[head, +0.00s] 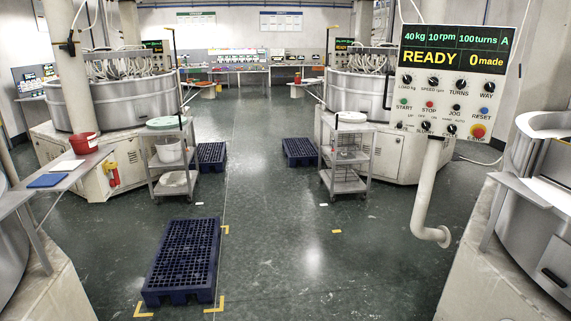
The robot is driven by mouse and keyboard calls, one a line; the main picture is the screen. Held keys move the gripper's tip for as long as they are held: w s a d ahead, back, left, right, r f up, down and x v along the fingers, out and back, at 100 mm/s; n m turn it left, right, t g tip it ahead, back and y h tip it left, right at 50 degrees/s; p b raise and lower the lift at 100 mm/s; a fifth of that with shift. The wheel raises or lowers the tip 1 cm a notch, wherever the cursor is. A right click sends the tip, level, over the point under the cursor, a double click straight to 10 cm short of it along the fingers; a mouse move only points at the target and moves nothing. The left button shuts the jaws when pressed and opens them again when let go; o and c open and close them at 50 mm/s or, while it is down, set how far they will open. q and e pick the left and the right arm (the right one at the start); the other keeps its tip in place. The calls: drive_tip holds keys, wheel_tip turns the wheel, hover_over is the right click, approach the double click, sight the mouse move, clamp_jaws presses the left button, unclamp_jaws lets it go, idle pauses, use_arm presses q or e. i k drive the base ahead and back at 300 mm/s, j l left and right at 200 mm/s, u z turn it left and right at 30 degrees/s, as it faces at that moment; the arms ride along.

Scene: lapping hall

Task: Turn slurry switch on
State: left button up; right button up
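A white control panel (452,88) stands at the right, upright and facing me, on a bent pale pipe (428,200). Its display (453,50) reads 40 kg, 10 rpm, 100 turns, A, READY and 0 made. The slurry switch (425,127) is a small black knob in the bottom row, left of a similar black knob (450,129). Its label is partly legible; which way it points is too small to tell. Neither of my grippers is in view.
A red stop button (478,131) sits at the panel's lower right corner. A lapping machine (357,93) stands behind the panel. Dark blue pallets (182,262) lie on the floor, and wheeled carts (345,158) stand at both sides. The middle floor (275,230) is clear.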

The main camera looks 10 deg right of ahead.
sight(426, 125)
drive_tip(key=i+j+z, duration=0.2)
drive_tip(key=i+z, duration=0.15)
drive_tip(key=i, duration=0.2)
drive_tip(key=i+j+z, duration=0.75)
drive_tip(key=i, duration=0.25)
drive_tip(key=i+j+z, duration=0.1)
drive_tip(key=j, duration=0.2)
drive_tip(key=i+j+z, duration=0.25)
drive_tip(key=j, duration=0.4)
drive_tip(key=i, duration=0.1)
